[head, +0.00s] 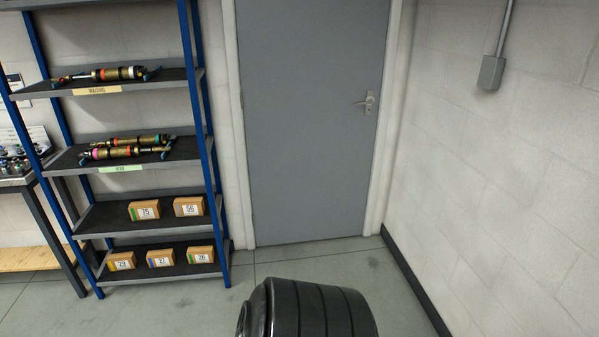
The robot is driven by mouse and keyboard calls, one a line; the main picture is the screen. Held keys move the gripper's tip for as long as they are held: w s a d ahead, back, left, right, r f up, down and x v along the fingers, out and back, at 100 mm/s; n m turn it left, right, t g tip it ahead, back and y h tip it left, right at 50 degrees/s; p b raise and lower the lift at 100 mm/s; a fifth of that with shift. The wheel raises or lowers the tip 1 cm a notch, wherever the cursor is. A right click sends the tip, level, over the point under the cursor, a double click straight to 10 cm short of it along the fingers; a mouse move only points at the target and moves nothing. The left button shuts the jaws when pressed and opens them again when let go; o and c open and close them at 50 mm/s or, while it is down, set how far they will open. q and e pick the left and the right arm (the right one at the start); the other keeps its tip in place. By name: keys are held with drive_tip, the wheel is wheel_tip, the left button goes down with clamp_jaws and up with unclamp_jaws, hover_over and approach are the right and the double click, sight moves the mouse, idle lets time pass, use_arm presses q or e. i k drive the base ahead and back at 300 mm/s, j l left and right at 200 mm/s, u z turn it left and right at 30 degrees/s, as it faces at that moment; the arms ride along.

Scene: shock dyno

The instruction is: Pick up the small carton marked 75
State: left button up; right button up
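The small carton that seems to be marked 75 (145,210) is a brown box with a white label and a green patch at its left edge. Neither of my grippers shows in the head view.
The rack's bottom shelf (140,276) holds three more cartons, directly below. Gold shock absorbers lie on the upper shelves, labelled in yellow (97,91) and green (121,168). A workbench (40,200) stands left of the rack. A closed grey door (310,120) is to the right. The floor before the rack is clear.

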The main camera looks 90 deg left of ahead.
sight(151, 208)
drive_tip(key=u, duration=3.85)
drive_tip(key=i+l, duration=0.3)
drive_tip(key=i, duration=0.2)
